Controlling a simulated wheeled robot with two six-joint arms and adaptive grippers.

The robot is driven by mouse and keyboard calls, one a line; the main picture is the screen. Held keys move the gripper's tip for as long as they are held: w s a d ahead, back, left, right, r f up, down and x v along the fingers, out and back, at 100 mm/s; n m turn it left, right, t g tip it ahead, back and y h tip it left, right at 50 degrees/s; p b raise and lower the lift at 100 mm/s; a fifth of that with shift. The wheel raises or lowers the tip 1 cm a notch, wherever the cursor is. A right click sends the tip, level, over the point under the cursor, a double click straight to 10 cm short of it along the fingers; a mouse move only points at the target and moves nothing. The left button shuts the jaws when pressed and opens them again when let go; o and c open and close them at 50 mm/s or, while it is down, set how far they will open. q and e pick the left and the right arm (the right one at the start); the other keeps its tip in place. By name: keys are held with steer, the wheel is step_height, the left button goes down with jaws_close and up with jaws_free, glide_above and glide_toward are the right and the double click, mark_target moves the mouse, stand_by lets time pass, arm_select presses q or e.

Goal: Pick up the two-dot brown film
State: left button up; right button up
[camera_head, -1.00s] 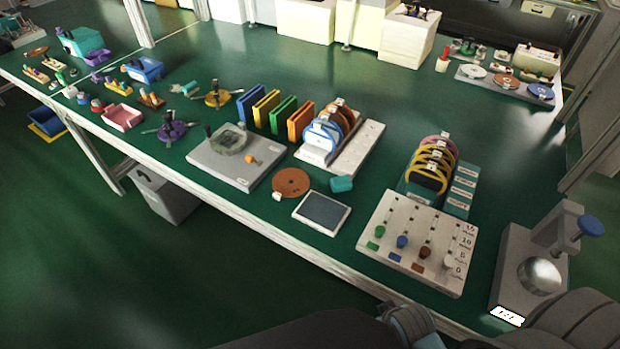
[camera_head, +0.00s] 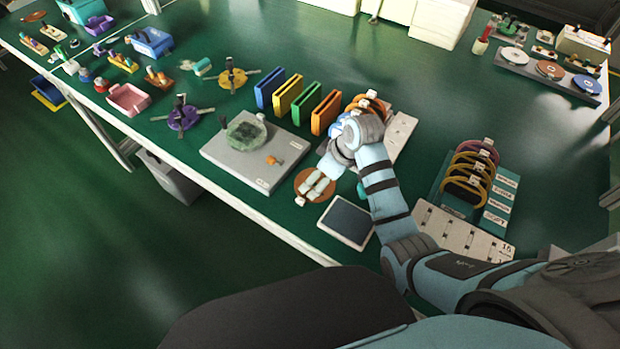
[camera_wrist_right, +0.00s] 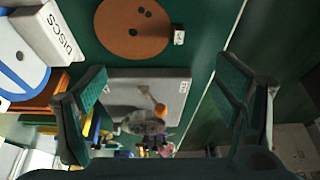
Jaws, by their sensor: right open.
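The brown film (camera_head: 301,181) is a flat brown disc lying on the green table, with a small white tab at its edge. It also shows in the right wrist view (camera_wrist_right: 118,35), with small dark dots on its face. My right gripper (camera_head: 317,188) is above the disc in the head view and hides part of it. In the wrist view its two fingers (camera_wrist_right: 163,85) are spread wide with nothing between them, and the disc lies beyond them near the top of the picture. My left gripper is not in view.
A grey plate (camera_head: 235,178) with a round greenish piece is left of the disc. A dark-topped pad (camera_head: 347,220) is at its lower right. Upright coloured slabs (camera_head: 325,112) and a white disc rack (camera_head: 400,130) stand behind. A teal rack (camera_head: 452,205) is farther right.

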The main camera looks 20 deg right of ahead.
steer(key=b, duration=0.2)
glide_toward(306, 194)
steer(key=shift+a+f, duration=0.55)
steer(key=shift+f, duration=0.1)
steer(key=b+x, duration=0.1)
steer(key=x, duration=0.2)
steer(key=w+b+x, duration=0.1)
steer(key=x, duration=0.2)
steer(key=shift+r, duration=0.1)
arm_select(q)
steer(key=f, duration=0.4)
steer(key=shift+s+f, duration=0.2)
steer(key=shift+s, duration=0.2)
arm_select(e)
steer(key=shift+r, duration=0.1)
steer(key=shift+c, duration=0.4)
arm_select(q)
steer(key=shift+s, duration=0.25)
arm_select(e)
steer(key=shift+s, duration=0.15)
jaws_close()
